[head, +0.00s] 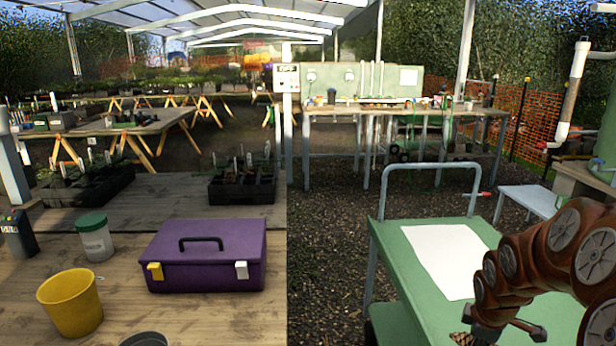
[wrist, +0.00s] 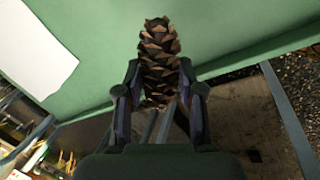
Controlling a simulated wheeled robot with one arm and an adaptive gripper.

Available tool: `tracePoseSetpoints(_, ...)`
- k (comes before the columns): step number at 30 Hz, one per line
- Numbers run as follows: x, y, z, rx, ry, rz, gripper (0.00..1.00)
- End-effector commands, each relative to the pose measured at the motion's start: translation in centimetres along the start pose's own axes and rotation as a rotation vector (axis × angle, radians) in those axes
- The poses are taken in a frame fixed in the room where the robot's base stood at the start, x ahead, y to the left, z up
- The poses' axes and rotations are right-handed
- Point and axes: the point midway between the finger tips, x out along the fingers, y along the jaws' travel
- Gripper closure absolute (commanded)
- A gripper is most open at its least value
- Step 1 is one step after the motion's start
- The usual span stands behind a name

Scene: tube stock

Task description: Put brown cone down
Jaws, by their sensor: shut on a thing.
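The brown cone (wrist: 160,55) is a scaly pine cone. In the wrist view it is held between the two fingers of my gripper (wrist: 160,78), with its tip sticking out past them. In the head view a small part of the cone (head: 461,338) shows at the bottom edge, beside my gripper (head: 478,336). The gripper is at the green cart top (head: 395,262), near its front. The wrist view shows the green surface behind the cone; I cannot tell whether the cone touches it.
A white sheet (head: 440,260) lies on the cart top, left of my arm. On the wooden table to the left stand a purple toolbox (head: 206,262), a yellow pot (head: 71,308) and a green-lidded jar (head: 95,240). The cart has a grey rail (head: 430,166) at its far end.

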Motion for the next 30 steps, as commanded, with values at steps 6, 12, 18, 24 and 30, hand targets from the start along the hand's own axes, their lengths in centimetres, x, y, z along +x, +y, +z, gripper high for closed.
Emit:
tracePoseSetpoints(6,-1.7,2.5,-3.8,0.246,-0.077,0.008,0.94)
tracePoseSetpoints(12,-3.5,3.8,-9.1,0.466,-0.142,0.008,0.94)
tracePoseSetpoints(18,-5.3,3.7,-15.1,0.644,-0.196,0.006,0.94)
tracePoseSetpoints(24,-6.9,2.7,-20.1,0.77,-0.233,0.005,0.94)
tracePoseSetpoints(30,-7.8,1.6,-23.3,0.836,-0.255,0.004,0.94)
